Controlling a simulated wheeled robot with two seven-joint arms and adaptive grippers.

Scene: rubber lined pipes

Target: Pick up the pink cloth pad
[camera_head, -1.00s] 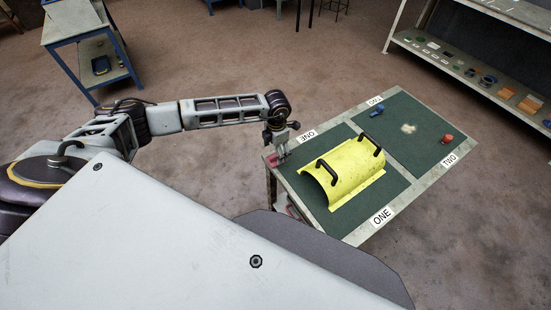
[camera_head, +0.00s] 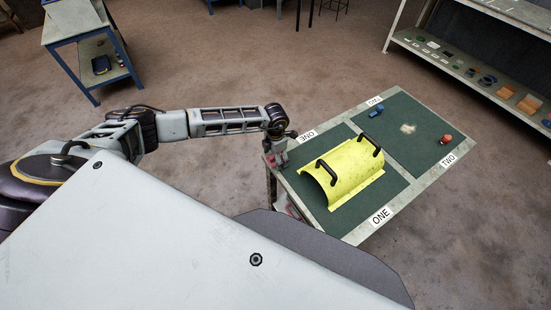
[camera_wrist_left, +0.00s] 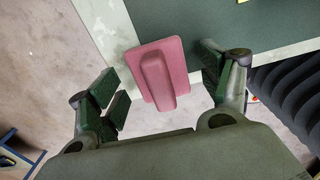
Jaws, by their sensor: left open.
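The pink cloth pad (camera_wrist_left: 178,54) shows in the left wrist view as a flat pink plate with a raised, rounded grip along its middle. It lies across the pale table edge, with part of it seen against the floor. In the head view a small pink patch (camera_head: 281,159) shows at the table's left corner, mostly hidden by my gripper. My left gripper (camera_wrist_left: 160,79) is open, with its green-padded fingers on either side of the pad and apart from it. In the head view this gripper (camera_head: 276,156) is at that corner. My right gripper is not in view.
A yellow half-pipe cover (camera_head: 345,175) with black handles stands on the table's near green mat (camera_head: 400,186). A blue item (camera_head: 376,110) and a red item (camera_head: 445,139) lie farther back. A shelf (camera_head: 480,75) stands back right.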

